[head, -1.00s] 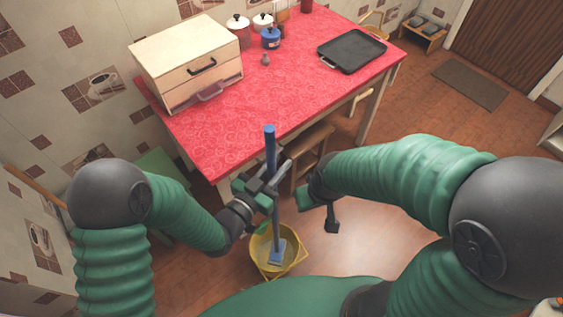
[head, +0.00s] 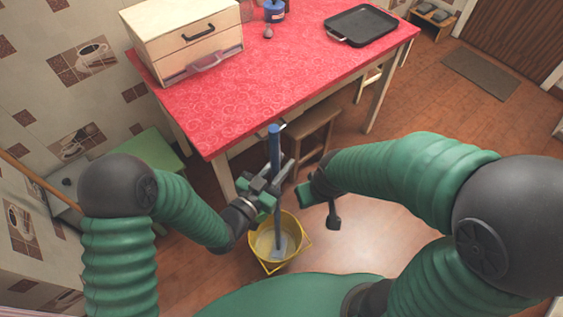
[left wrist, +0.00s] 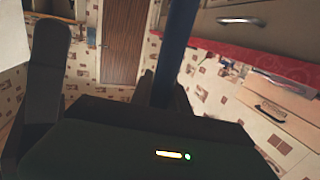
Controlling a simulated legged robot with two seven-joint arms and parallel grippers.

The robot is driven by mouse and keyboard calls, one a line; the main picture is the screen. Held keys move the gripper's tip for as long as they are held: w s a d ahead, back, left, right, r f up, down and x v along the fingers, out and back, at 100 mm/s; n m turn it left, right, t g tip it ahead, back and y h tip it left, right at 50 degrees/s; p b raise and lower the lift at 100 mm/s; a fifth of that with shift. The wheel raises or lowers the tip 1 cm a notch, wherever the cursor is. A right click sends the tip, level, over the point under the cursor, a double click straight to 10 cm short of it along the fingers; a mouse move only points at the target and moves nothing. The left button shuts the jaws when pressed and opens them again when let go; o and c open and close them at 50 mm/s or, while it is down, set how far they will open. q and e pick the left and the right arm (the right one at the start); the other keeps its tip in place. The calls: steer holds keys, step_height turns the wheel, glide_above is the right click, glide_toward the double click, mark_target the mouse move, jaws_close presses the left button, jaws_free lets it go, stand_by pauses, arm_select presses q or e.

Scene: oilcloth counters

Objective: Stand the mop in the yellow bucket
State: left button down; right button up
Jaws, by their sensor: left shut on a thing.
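The mop is a blue pole (head: 275,148) with a flat, pale blue-grey head (head: 282,245) at its lower end. My left gripper (head: 268,188) is shut on the pole below its top and holds it nearly upright. The pole also shows in the left wrist view (left wrist: 175,50), rising out of the jaws. The yellow bucket (head: 297,258) stands on the floor below, and the mop head shows within its rim. I cannot tell whether the head touches the bottom. My right gripper (head: 319,203) is open and empty, right of the mop and above the floor.
A table with a red cloth (head: 250,95) stands ahead, holding a wooden drawer box (head: 190,35) and a dark tray (head: 361,25). A wooden stool (head: 318,130) is partly under it. A green surface (head: 150,155) is at the left. Floor to the right is clear.

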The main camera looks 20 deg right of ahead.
arm_select(q)
steer(key=shift+d+f, duration=0.2)
steer(key=shift+f, duration=0.3)
arm_select(e)
steer(key=shift+d+f, duration=0.2)
steer(key=shift+f, duration=0.35)
arm_select(q)
steer(key=c, duration=1.4)
jaws_free()
steer(key=shift+a, duration=0.15)
steer(key=shift+o, duration=1.2)
arm_select(e)
steer(key=shift+a, duration=0.1)
arm_select(q)
steer(key=shift+f, duration=0.1)
